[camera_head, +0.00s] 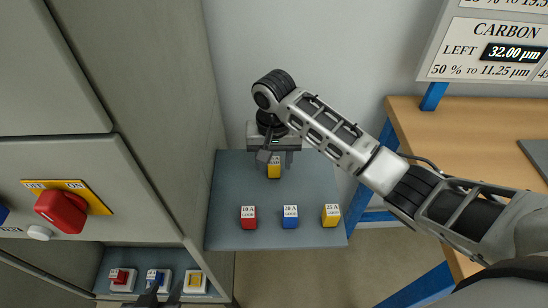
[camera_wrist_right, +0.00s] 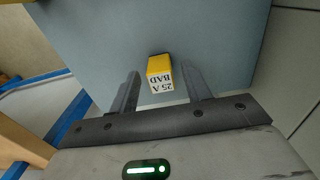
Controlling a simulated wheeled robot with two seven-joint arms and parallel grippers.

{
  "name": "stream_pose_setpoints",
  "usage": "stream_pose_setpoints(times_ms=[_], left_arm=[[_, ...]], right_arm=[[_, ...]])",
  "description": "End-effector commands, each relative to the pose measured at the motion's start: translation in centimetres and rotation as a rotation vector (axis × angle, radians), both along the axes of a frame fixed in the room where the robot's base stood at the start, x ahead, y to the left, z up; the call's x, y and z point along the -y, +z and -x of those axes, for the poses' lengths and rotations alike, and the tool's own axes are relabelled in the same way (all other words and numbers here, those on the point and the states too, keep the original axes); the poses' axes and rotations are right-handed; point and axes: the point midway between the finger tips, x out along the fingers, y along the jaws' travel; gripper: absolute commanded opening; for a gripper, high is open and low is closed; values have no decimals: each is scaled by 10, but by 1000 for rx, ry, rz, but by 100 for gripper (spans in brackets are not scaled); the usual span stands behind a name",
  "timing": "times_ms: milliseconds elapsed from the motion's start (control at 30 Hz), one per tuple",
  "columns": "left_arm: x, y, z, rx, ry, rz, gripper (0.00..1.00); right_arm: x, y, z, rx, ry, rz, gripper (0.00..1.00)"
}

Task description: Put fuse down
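A yellow fuse marked "25 A BAD" stands on the blue-grey shelf (camera_head: 225,190) at its back edge; it shows in the head view (camera_head: 274,171) and in the right wrist view (camera_wrist_right: 160,73). My right gripper (camera_head: 270,152) is above the shelf at this fuse. In the right wrist view my right gripper (camera_wrist_right: 161,72) is open, one finger on each side of the fuse, with a gap on both sides. My left gripper (camera_head: 166,287) is at the bottom of the head view, in front of the fuse holders. Its two dark fingers are apart, with nothing seen between them.
A red fuse (camera_head: 248,217), a blue fuse (camera_head: 290,216) and a yellow fuse (camera_head: 331,215) stand along the shelf's front. Holders in red (camera_head: 121,280), blue (camera_head: 158,278) and yellow (camera_head: 195,281) sit in the cabinet recess. A red switch (camera_head: 62,209) juts out. A wooden table (camera_head: 440,130) is right.

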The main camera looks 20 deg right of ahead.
Motion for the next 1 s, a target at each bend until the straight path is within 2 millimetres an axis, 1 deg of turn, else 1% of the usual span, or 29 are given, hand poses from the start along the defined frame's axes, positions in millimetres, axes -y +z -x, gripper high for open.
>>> stream_pose_setpoints(times_ms=[133,233,367,467,500,567,600,800,900,1000], left_arm=[[0,0,0,-1,0,0,36],[0,-1,0,-2,0,0,36],[0,-4,0,-3,0,-1,36],[0,-3,0,-4,1,0,36],[0,0,0,-3,0,-1,36],[0,2,0,-2,0,0,36],[0,-1,0,-1,0,0,36],[0,1,0,0,0,0,36],[0,1,0,1,0,0,36],[0,1,0,2,0,0,36]], right_arm=[[0,3,0,1,0,-1,48],[0,13,-1,2,0,0,48],[-1,37,-1,6,1,-2,48],[-1,62,-1,6,1,-2,48],[1,73,-2,7,0,2,48],[1,86,-1,6,0,3,48],[2,92,-2,9,2,6,48],[1,119,-1,5,0,2,48],[1,126,0,2,0,3,48],[0,128,0,0,-1,1,48]])
